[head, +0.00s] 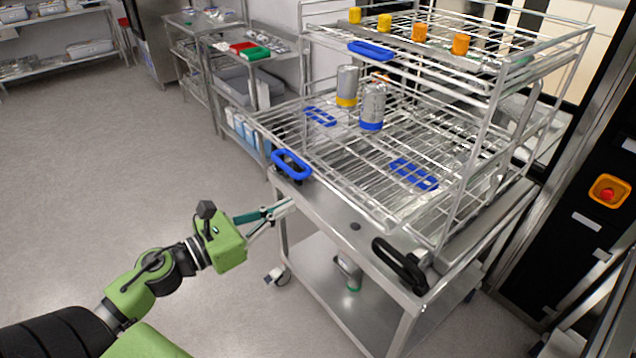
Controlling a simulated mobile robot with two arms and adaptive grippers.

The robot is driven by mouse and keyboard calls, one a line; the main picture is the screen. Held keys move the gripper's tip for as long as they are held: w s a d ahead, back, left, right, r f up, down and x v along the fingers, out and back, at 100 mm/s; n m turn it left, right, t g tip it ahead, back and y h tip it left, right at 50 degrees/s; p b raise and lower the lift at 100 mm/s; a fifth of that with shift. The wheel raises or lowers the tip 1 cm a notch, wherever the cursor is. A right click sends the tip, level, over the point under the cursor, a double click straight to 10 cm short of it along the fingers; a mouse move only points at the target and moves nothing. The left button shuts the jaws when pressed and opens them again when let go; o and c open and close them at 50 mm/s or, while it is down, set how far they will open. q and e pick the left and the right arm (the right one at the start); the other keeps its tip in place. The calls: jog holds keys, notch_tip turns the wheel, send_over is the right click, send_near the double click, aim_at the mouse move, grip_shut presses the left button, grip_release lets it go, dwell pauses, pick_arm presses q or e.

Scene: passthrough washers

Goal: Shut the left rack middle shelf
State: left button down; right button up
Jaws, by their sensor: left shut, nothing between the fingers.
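A wire rack (484,150) stands on a steel cart at the right of the head view. A wide wire shelf (335,172) of it juts out toward me, farther than the tier above. Two grey cylinders stand on it, one with a yellow band (347,86) and one with a blue band (372,106). I cannot tell for sure whether this is the middle shelf. My left gripper (284,208) is shut and empty, near the cart's front left corner, lower than the shelf and apart from it. My right gripper is out of view.
The steel cart (340,215) has a blue handle (291,164) and a black handle (400,266). The upper tier (440,68) holds several yellow- and orange-topped items. A dark panel with a red button (607,192) stands at right. The floor (110,170) at left is clear.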

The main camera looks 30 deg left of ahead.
aim_at(328, 185)
pick_arm(q)
jog(key=p+x, duration=0.1)
jog(key=x, duration=0.3)
jog(key=p+x, duration=0.2)
jog(key=x, duration=0.2)
jog(key=shift+r, duration=0.2)
jog(key=shift+w+d+f+p, duration=0.2)
jog(key=shift+w+p, duration=0.1)
jog(key=shift+w, duration=0.15)
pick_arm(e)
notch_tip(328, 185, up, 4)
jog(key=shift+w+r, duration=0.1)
